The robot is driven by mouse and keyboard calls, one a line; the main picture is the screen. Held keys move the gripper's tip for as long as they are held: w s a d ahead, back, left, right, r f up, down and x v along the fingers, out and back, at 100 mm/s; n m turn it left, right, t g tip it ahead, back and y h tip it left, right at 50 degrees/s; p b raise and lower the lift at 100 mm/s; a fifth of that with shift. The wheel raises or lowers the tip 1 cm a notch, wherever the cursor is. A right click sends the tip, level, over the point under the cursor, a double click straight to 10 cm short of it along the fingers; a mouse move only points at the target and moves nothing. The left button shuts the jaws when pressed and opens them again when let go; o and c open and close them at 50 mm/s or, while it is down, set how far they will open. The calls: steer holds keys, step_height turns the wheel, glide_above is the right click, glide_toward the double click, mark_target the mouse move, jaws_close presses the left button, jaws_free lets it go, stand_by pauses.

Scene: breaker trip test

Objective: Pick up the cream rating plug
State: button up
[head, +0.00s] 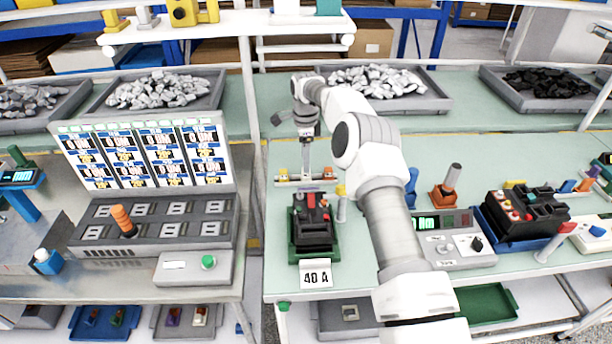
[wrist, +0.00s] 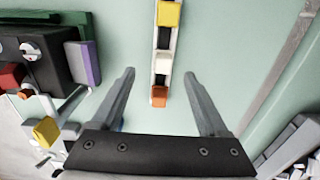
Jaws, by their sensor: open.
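The cream rating plug (wrist: 162,63) sits in a narrow pale rack (wrist: 155,40) in the wrist view, between a yellow plug (wrist: 169,14) and an orange plug (wrist: 159,96). My gripper (wrist: 160,74) is open, with one finger on each side of the rack and the cream plug between their tips in the picture. Height above the plug is hard to judge. In the head view my gripper (head: 306,172) points down over the rack, between the yellow plug (head: 283,175) and the orange plug (head: 328,173). The cream plug is not clearly visible there.
A black breaker (head: 313,225) on a green base stands just in front of the rack, with a 40 A card (head: 316,273) before it. A grey meter box (head: 450,240) is to the right. The mat behind the rack is mostly clear.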

mark_target(306, 176)
steer(key=shift+w+d+f+p, duration=0.15)
steer(key=shift+f+p, duration=0.1)
steer(key=shift+f, duration=1.25)
steer(key=shift+w+a+f+p, duration=0.1)
steer(key=shift+f+p, duration=0.1)
steer(key=shift+f, duration=1.3)
jaws_close()
